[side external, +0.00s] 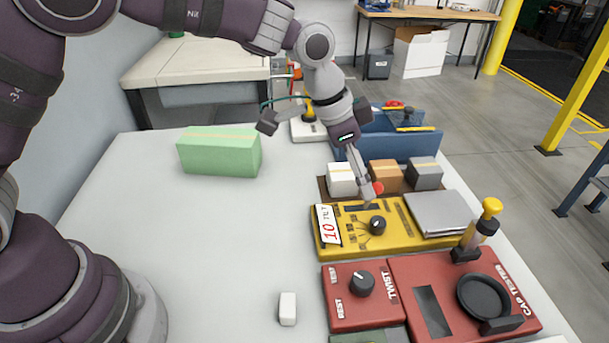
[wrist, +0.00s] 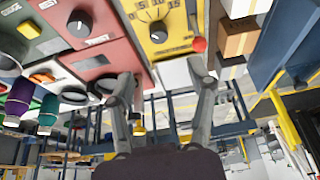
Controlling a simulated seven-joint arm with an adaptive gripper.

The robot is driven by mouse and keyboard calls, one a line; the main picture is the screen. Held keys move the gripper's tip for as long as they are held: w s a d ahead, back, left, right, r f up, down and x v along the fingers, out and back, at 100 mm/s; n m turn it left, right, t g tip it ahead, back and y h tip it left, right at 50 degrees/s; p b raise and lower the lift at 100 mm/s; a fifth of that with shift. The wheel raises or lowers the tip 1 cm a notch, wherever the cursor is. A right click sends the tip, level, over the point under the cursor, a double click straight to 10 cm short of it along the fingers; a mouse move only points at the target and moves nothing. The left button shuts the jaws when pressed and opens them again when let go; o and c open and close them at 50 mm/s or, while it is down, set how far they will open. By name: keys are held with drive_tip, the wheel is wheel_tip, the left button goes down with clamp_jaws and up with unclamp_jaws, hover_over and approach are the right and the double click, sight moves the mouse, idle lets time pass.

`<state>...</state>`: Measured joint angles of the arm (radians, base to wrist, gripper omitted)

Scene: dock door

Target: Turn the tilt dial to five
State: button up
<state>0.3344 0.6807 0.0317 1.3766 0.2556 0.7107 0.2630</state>
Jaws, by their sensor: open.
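The yellow tilt panel (side external: 345,238) lies on the table with a "10 TILT" card (side external: 329,224) at its left end. Its black tilt dial (side external: 377,225) sits near the panel's middle. In the wrist view the dial (wrist: 158,34) shows at the top, below a printed scale with 5, 10 and 15. I cannot tell exactly which mark its pointer is on. My gripper (side external: 366,190) is above the panel's far edge, behind the dial and apart from it. In the wrist view my gripper (wrist: 165,82) has its two fingers spread with nothing between them.
A red ball (side external: 377,188) is close beside my fingertips. White, brown and grey boxes (side external: 386,177) stand behind the panel. The red twist panel (side external: 340,311) and cap tester (side external: 411,265) are in front. A green box (side external: 219,152) and white block (side external: 288,308) are left, with clear table between.

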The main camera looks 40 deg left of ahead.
sight(378, 220)
drive_tip(key=x, duration=1)
drive_tip(key=shift+d+f, duration=0.15)
drive_tip(key=shift+f, duration=0.15)
drive_tip(key=shift+c, duration=0.2)
clamp_jaws()
